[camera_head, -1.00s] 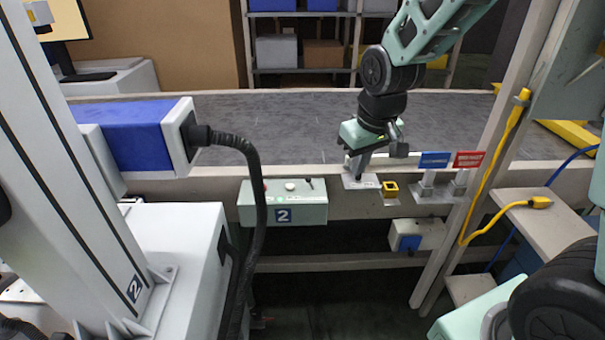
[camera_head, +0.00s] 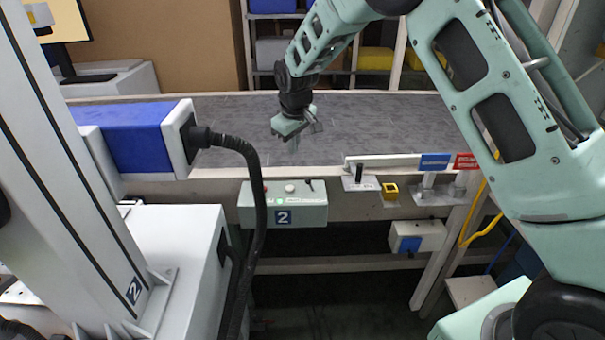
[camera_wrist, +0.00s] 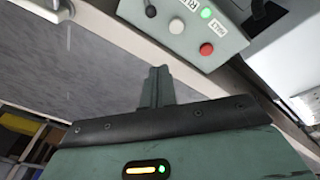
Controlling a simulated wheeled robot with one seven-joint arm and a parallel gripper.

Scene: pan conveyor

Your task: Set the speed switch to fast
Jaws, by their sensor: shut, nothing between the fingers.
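The grey-green control box (camera_head: 300,212) marked 2 hangs on the conveyor's front side. On its top are a red button (camera_head: 265,188), a pale round button (camera_head: 290,188) and a small black switch lever (camera_head: 310,185). A green light (camera_head: 280,201) is lit on it. The wrist view shows the box (camera_wrist: 228,45) turned around, with the black lever (camera_wrist: 150,10) at its left part and the green light (camera_wrist: 206,13). My gripper (camera_head: 293,145) is shut and empty, above the conveyor surface behind the box, apart from the lever.
A black upright handle (camera_head: 359,173) with a white bar (camera_head: 385,161) stands on the conveyor rim right of the box. Blue (camera_head: 435,161) and red (camera_head: 466,161) signs follow. A thick black cable (camera_head: 254,190) passes in front of the box's left part. The grey belt (camera_head: 200,115) is empty.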

